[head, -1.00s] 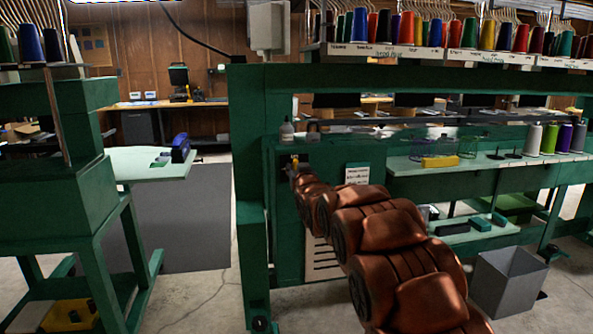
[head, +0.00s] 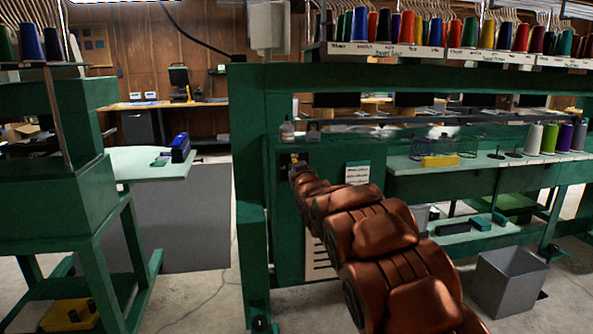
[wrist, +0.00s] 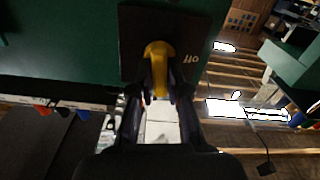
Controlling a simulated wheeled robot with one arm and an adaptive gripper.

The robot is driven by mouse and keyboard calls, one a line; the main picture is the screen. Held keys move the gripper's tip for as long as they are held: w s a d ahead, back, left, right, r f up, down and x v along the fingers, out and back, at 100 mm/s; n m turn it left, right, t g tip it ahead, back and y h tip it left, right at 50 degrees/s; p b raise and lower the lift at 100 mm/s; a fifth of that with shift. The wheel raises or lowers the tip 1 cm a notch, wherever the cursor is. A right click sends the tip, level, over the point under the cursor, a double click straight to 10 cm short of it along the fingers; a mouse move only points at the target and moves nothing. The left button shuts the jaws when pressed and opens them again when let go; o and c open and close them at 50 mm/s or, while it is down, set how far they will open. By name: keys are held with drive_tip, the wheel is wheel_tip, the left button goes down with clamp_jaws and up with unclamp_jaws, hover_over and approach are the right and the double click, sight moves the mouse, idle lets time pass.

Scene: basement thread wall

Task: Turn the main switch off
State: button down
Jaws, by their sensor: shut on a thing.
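The main switch has a yellow handle (wrist: 158,66) on a black plate (wrist: 130,30), which shows the word "off" beside the handle, upside down in the wrist view. My gripper (wrist: 159,88) is shut on the yellow handle, one finger on each side of it. In the wrist view the handle runs up and down the picture, and "off" lies to its right. In the head view my gripper (head: 297,170) reaches the dark switch plate (head: 287,160) on the green panel, and only a little yellow shows.
A white label card (head: 357,173) is on the panel right of the switch. A bottle (head: 286,131) and a padlock-like object (head: 313,133) sit above it. A grey bin (head: 508,280) stands on the floor at right. Open floor lies left of the green post.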

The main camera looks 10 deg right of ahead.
drive_tip(key=shift+a+f+n+b, duration=0.15)
drive_tip(key=shift+n+b, duration=0.85)
drive_tip(key=shift+n, duration=1.65)
drive_tip(key=shift+a+f+n+b, duration=0.15)
drive_tip(key=shift+n+b, duration=0.8)
drive_tip(key=shift+n, duration=1.65)
drive_tip(key=shift+a+f+n+b, duration=0.15)
drive_tip(key=shift+n+b, duration=0.85)
drive_tip(key=shift+n, duration=1.65)
drive_tip(key=c, duration=1.1)
unclamp_jaws()
drive_tip(key=shift+c, duration=0.2)
